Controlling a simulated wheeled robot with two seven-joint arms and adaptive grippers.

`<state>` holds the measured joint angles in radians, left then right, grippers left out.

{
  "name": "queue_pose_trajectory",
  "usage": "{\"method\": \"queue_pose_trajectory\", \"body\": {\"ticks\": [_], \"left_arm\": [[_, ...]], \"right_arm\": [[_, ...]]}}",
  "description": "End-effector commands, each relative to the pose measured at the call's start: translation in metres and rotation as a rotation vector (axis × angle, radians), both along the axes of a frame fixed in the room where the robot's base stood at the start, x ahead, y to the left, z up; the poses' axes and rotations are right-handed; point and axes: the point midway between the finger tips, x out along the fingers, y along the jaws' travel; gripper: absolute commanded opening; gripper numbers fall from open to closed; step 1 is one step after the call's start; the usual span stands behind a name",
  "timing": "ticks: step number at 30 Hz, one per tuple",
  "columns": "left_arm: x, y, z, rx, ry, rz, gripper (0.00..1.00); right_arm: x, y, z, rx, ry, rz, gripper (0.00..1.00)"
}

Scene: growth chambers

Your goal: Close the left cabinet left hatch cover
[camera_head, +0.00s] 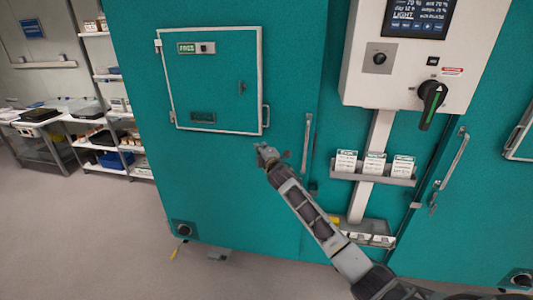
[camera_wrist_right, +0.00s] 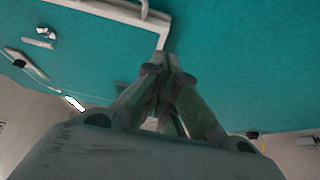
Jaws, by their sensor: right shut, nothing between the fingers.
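The left hatch cover (camera_head: 218,95) is a teal panel with a pale rim, a "FREE" label and a small grey fitting, on the front of the left teal cabinet (camera_head: 285,40). It looks about level with the cabinet front, but I cannot tell whether a narrow gap remains. Its handle (camera_head: 266,116) is at the lower right edge; a pale handle bar also shows in the right wrist view (camera_wrist_right: 125,10). My right gripper (camera_head: 264,153) is shut and empty, just below the cover's lower right corner. It also shows in the right wrist view (camera_wrist_right: 170,70). My left gripper is out of view.
A tall cabinet door handle (camera_head: 307,140) stands right of my right gripper. Further right are a control box (camera_head: 405,75) with a screen and black rotary switch, and a rack (camera_head: 372,180) with labelled cards. Shelves (camera_head: 100,140) stand at far left, with open floor before them.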

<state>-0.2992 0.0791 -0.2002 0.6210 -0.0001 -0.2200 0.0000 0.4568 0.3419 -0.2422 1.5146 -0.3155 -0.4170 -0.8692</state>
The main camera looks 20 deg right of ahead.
Motion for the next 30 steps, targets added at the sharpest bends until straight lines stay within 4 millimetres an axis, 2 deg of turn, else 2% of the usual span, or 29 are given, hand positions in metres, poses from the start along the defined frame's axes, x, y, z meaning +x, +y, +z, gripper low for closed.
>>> {"method": "queue_pose_trajectory", "body": {"ticks": [9, 15, 30], "left_arm": [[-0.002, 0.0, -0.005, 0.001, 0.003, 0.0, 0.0], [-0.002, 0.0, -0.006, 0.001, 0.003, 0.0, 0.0], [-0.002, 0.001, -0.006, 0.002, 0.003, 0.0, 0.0]], "right_arm": [[-0.026, -0.005, -0.001, -0.001, 0.001, 0.0, 0.0], [-0.037, -0.007, -0.001, 0.0, 0.0, 0.0, 0.0], [-0.04, -0.008, 0.0, 0.0, 0.0, 0.0, 0.0]]}}
